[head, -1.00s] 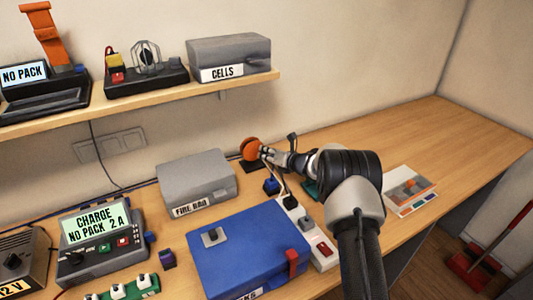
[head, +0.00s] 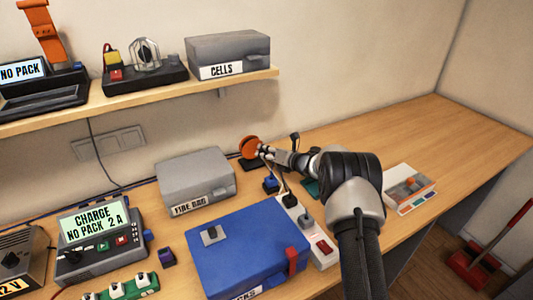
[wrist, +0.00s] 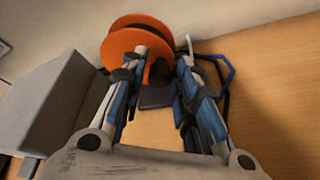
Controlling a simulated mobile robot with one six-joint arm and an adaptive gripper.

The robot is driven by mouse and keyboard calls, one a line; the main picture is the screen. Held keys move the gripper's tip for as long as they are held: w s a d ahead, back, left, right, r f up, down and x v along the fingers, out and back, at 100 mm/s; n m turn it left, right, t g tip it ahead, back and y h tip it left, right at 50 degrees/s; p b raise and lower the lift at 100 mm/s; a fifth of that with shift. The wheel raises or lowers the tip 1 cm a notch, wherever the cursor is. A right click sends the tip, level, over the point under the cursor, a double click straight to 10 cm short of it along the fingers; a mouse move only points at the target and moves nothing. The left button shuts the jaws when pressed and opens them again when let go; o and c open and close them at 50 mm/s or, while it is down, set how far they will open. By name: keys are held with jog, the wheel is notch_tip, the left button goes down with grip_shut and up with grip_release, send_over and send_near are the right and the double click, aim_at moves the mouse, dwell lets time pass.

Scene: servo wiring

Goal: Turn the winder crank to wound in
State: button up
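The winder is an orange reel on a dark base, beside the wall at the back of the bench in the head view (head: 249,146). In the wrist view the orange reel (wrist: 122,44) fills the top centre, with a dark block (wrist: 156,97) below it. My gripper (head: 264,150) is at the reel's right side. In the wrist view my gripper (wrist: 163,58) has its two fingers apart, with the reel's right edge showing between and beyond the tips. I see nothing clearly held. I cannot make out the crank handle or whether a finger touches it.
The grey fire bag box (head: 195,178) stands left of the winder. A blue case (head: 240,250) and a power strip (head: 305,222) are in front. The bench at the back right is clear.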

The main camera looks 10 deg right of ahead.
jog(key=shift+o, duration=0.9)
jog(key=v, duration=1.2)
